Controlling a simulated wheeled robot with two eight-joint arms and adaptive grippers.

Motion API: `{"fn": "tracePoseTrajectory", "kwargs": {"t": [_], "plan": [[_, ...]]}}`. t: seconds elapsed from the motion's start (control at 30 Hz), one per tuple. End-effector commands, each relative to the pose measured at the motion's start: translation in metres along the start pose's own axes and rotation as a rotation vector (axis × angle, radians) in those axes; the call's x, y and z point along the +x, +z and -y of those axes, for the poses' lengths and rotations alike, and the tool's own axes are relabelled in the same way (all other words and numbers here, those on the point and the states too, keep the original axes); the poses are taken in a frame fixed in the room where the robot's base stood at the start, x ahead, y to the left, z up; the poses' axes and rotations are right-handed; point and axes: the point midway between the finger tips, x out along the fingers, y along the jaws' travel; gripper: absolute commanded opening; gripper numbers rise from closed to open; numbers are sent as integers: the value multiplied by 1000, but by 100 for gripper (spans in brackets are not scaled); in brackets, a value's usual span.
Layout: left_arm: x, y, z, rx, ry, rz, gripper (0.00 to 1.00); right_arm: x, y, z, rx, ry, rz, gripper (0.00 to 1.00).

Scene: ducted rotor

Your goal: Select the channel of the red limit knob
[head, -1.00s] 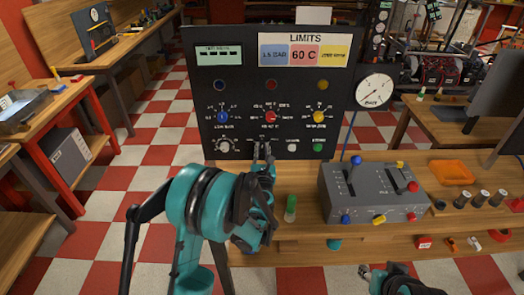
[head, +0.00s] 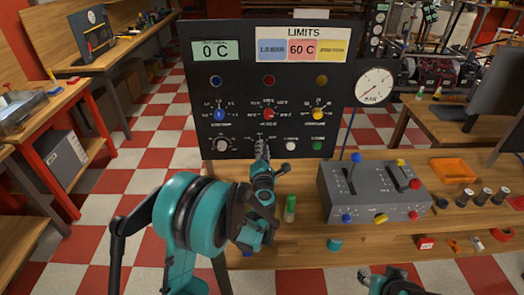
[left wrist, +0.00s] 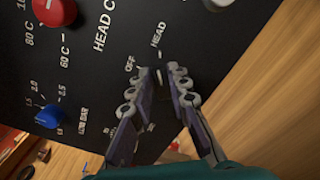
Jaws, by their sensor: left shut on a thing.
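The red limit knob (head: 269,114) sits in the middle of the black panel (head: 345,140). The red knob also shows in the left wrist view (left wrist: 55,10), above the words HEAD C. My left gripper (head: 262,146) is shut on the small channel selector (left wrist: 159,78) below it. The fingers hide most of the selector; a pale mark between them lies toward the HEAD label, with OFF to its left. The display (head: 215,51) reads 0 C. My right gripper (head: 366,273) is at the bottom edge, away from the panel, its jaw state unclear.
The blue knob (head: 219,115) and yellow knob (head: 318,114) flank the red one. A white button (head: 291,146) and green button (head: 317,145) are right of my left gripper. A grey lever box (head: 372,192) and green-capped bottle (head: 290,208) stand on the bench.

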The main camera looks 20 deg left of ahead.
Motion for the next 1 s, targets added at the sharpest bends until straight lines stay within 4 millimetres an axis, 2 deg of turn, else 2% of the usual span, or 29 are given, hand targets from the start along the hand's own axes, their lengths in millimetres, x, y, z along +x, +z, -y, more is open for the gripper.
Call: {"fn": "tracePoseTrajectory", "kwargs": {"t": [0.33,0.87,0.9,0.93,1.0], "plan": [[0,0,2,132,0,0,0,4,3,0,0,0,0,40],[0,0,2,153,0,1,0,4,3,0,0,0,0,40],[0,0,2,153,0,1,27,4,3,0,0,0,0,40],[0,0,2,153,0,0,35,4,3,0,0,0,0,40],[0,0,2,153,0,0,38,4,3,0,0,0,0,40]]}}
